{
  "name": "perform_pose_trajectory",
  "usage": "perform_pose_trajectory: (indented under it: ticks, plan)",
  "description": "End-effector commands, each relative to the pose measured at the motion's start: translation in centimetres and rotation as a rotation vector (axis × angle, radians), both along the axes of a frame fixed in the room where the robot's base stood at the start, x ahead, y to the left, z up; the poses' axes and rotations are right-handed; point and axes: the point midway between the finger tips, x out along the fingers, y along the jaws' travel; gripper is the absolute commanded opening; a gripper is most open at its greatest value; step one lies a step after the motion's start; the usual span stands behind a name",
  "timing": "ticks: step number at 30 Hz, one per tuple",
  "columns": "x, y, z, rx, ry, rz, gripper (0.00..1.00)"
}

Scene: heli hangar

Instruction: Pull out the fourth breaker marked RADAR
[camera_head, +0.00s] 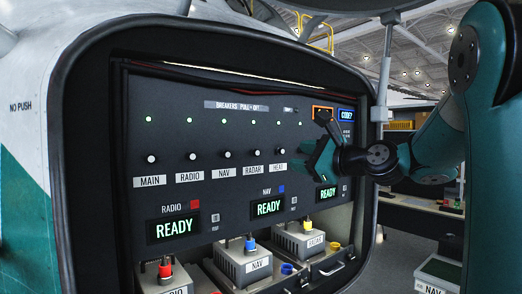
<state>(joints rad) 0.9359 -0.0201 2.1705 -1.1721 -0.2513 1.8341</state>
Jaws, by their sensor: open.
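The RADAR breaker (255,153) is a small white-capped knob, fourth from the left in the row on the dark panel. Its label, RADAR (252,169), sits just below it. A green light (250,122) shows above it. The breaker marked NAV (225,155) is to its left, and another (281,152), whose label is partly readable, is to its right. My gripper (316,154) is open, with teal fingers, in front of the panel right of the row. It is apart from the RADAR breaker, and nothing shows between its fingers.
The breakers MAIN (151,158) and RADIO (193,156) are further left. Three green READY displays (269,208) sit below the row. Boxed units (242,262) with coloured connectors stand in the bay under the panel. The thick dark frame (88,160) surrounds the opening.

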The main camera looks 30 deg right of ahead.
Motion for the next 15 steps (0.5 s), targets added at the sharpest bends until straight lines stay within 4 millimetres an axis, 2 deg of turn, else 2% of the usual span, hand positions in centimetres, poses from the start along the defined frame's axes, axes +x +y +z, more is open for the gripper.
perform_pose_trajectory:
  ticks: [1,9,15]
  plan:
    - [1.3,0.4,0.4,0.003,0.002,0.009,0.47]
    - [7.5,1.5,0.4,0.001,0.003,0.007,0.47]
    - [11.3,2.1,0.3,-0.002,0.003,0.005,0.47]
